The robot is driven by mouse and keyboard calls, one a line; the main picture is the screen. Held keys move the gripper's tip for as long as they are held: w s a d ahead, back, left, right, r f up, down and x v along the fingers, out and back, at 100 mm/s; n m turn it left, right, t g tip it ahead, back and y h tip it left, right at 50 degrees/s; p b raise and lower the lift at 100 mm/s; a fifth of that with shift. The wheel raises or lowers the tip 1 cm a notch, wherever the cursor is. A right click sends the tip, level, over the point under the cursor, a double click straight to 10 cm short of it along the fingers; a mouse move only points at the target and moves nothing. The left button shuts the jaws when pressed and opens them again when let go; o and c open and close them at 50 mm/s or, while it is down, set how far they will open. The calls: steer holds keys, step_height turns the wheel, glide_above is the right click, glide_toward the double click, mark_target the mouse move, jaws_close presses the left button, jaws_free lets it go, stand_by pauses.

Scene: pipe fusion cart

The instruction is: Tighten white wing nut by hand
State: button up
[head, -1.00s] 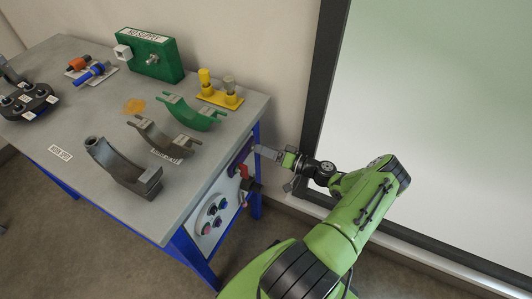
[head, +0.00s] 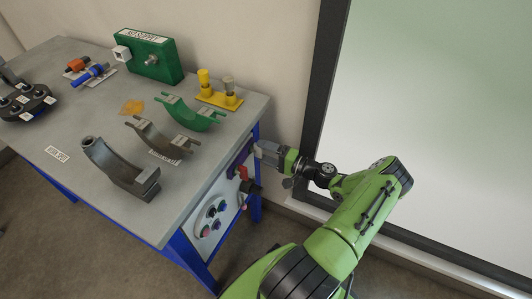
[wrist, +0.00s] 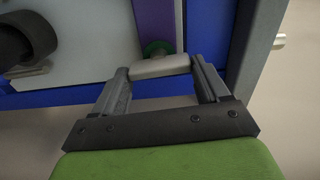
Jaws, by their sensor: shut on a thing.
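The white wing nut (wrist: 160,66) is a pale bar in the wrist view, sitting in front of a green round piece (wrist: 158,48) on a purple plate (wrist: 155,22). My gripper (wrist: 161,72) is shut on it, with one grey finger at each end of the bar. In the head view my gripper (head: 258,150) is at the cart's right end, just below the tabletop edge. The wing nut itself is hidden there behind the fingers.
A red part (head: 243,172) and a black knob (head: 251,187) sit close below my gripper, above a white panel (head: 209,216) with round buttons. The grey tabletop (head: 95,180) holds curved clamps and a green box (head: 150,58). A wall stands behind.

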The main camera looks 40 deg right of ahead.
stand_by(0.4)
steer(key=o, duration=1.1)
steer(key=shift+c, duration=0.2)
steer(key=p+v, duration=0.1)
steer(key=v, duration=1.4)
steer(key=shift+s, duration=0.4)
steer(key=shift+s+d, duration=0.1)
steer(key=shift+d, duration=0.1)
